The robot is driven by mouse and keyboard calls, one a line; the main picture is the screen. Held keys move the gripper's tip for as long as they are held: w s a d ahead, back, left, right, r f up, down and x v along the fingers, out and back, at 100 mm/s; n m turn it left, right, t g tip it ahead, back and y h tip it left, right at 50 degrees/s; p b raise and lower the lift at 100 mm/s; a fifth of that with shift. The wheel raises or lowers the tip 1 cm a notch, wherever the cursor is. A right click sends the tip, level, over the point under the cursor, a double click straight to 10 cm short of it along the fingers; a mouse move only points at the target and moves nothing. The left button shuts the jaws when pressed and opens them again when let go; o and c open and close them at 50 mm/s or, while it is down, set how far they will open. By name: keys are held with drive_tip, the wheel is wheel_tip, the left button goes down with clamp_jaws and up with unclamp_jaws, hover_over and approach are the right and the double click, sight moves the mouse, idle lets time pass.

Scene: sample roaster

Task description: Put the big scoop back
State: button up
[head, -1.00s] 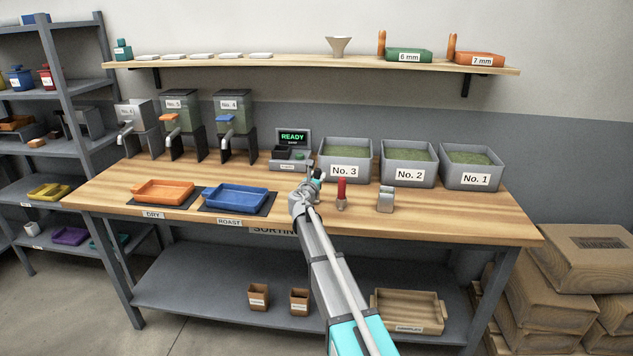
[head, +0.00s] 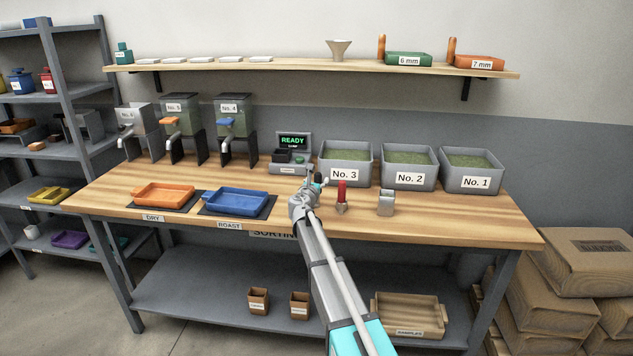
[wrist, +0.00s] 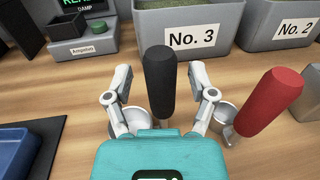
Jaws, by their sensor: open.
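A black-handled scoop stands on the bench, its black handle (wrist: 160,82) upright between my fingers in the wrist view. A metal cup (wrist: 133,117) shows partly behind my left finger. My gripper (wrist: 160,75) is open, with one finger on each side of the black handle; I see gaps on both sides. In the head view my gripper (head: 314,182) is over the bench in front of bin No. 3, and mostly hides this scoop. A red-handled scoop (head: 341,195) stands just to the right; its red handle (wrist: 270,102) leans in the wrist view. I cannot tell which scoop is bigger.
Bins No. 3 (head: 345,176), No. 2 (head: 409,178) and No. 1 (head: 475,182) stand behind. A small metal container (head: 386,203) is right of the red scoop. A blue tray (head: 236,202) lies left. A display unit (head: 292,141) reads READY. The bench's right front is clear.

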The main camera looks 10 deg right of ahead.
drive_tip(key=shift+r, duration=0.2)
drive_tip(key=v, duration=1.2)
drive_tip(key=shift+s+f, duration=0.1)
idle(0.5)
drive_tip(key=s+d+f+m+g, duration=0.5)
drive_tip(key=s+m, duration=0.3)
drive_tip(key=m, duration=0.1)
drive_tip(key=s+d+f+m+g, duration=0.4)
drive_tip(key=s+f+m, duration=0.2)
drive_tip(key=s+m, duration=0.15)
drive_tip(key=s+a+f+m+g+y, duration=0.3)
drive_tip(key=s+m+y, duration=0.1)
drive_tip(key=s+m, duration=0.3)
drive_tip(key=s+a+f+m+g+y, duration=0.3)
drive_tip(key=s+m, duration=0.4)
drive_tip(key=s, duration=0.5)
drive_tip(key=shift+f+g+y, duration=0.5)
drive_tip(key=shift+f+y, duration=0.1)
drive_tip(key=shift+f, duration=0.15)
